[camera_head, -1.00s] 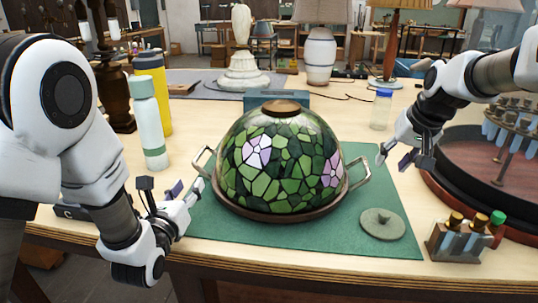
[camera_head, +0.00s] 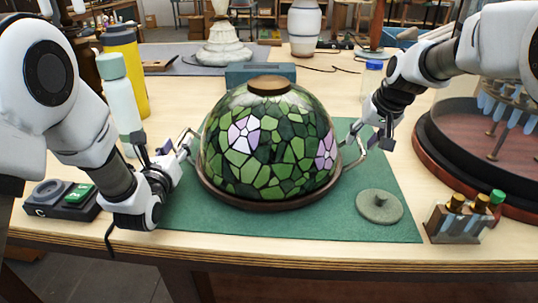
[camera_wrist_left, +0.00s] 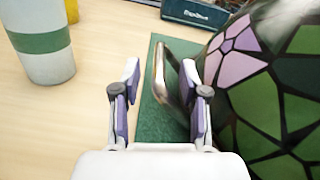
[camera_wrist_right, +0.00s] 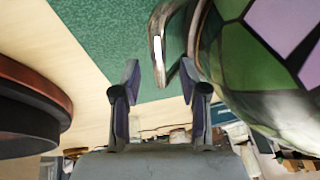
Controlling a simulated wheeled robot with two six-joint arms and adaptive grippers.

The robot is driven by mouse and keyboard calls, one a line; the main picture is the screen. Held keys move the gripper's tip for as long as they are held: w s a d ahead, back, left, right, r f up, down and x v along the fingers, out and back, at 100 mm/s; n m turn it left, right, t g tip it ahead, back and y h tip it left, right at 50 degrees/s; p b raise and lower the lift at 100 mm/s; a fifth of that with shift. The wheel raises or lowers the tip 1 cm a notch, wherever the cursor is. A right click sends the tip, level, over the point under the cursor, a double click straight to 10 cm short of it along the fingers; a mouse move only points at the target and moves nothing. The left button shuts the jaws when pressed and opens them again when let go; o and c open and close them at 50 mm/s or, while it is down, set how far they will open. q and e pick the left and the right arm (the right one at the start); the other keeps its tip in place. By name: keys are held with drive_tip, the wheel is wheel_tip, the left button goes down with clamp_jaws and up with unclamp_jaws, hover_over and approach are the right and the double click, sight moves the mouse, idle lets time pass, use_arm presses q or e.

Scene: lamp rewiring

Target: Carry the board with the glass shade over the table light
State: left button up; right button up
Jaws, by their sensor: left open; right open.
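The stained-glass shade (camera_head: 268,150), green with pink flowers and a brown cap, sits on a round brown board (camera_head: 268,204) on the green mat (camera_head: 300,228). The board has a metal handle at each side. My left gripper (camera_head: 180,150) is open at the left handle; in the left wrist view the handle (camera_wrist_left: 160,72) lies between the open fingers (camera_wrist_left: 160,92). My right gripper (camera_head: 372,142) is open at the right handle; in the right wrist view that handle (camera_wrist_right: 157,45) reaches between the open fingers (camera_wrist_right: 160,85).
A small vial rack (camera_head: 462,218) and a round dark-rimmed stand (camera_head: 470,150) are at right. A pale bottle (camera_head: 120,100) and yellow bottle (camera_head: 128,65) stand at left. A blue box (camera_head: 260,75) is behind the shade.

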use_arm(q)
drive_tip(key=shift+w, duration=1.1)
use_arm(e)
drive_tip(key=shift+x, duration=1.15)
drive_tip(key=shift+r, duration=0.1)
use_arm(q)
drive_tip(key=shift+s, duration=0.1)
clamp_jaws()
use_arm(e)
clamp_jaws()
